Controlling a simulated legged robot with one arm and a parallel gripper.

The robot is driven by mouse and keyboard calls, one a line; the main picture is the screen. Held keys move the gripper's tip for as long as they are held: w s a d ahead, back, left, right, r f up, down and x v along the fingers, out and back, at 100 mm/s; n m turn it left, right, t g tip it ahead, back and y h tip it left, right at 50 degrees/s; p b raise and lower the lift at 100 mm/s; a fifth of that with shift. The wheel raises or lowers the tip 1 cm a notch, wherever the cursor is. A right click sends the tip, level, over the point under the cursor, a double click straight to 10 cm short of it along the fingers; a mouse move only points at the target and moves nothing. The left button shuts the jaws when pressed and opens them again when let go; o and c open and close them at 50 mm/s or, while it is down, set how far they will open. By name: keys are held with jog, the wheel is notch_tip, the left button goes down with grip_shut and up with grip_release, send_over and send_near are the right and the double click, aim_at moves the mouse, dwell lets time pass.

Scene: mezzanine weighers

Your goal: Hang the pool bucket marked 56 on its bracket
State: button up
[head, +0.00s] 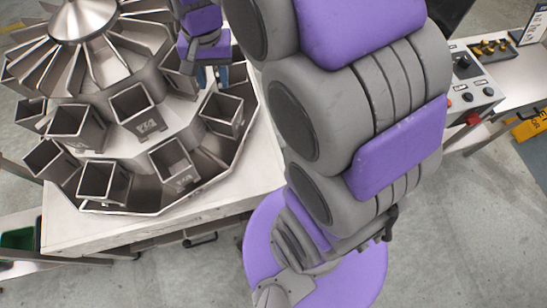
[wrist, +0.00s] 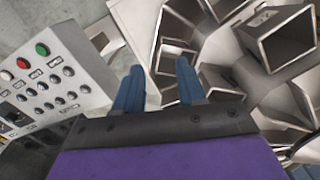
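Several open-topped steel buckets hang around the weigher (head: 118,72) in the head view, among them a front bucket (head: 172,160), an upper bucket (head: 133,105) and a right bucket (head: 222,114). Some carry dark marks that I cannot read clearly, so I cannot tell which is 56. My gripper (head: 211,76) points down beside the weigher's right side, partly hidden by my arm. In the wrist view its two blue fingers (wrist: 158,88) stand apart with nothing held between them. A steel bucket (wrist: 287,42) shows to their right, apart from them. No free bracket is clearly visible.
The weigher stands on a pale table (head: 75,235). A control panel (wrist: 50,75) with red and green buttons is left in the wrist view. A control box (head: 470,88) and a tray of brass pieces (head: 490,48) are at right. Floor at lower right is clear.

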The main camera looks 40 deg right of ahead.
jog(key=s+f+n+g, duration=0.1)
jog(key=s+n, duration=0.5)
jog(key=s, duration=1.7)
jog(key=shift+s+f+g+h, duration=0.3)
jog(key=shift+f+g, duration=0.1)
jog(key=shift+f, duration=0.45)
jog(key=shift+d, duration=0.1)
jog(key=shift+f+b, duration=0.8)
jog(key=shift+f, duration=0.05)
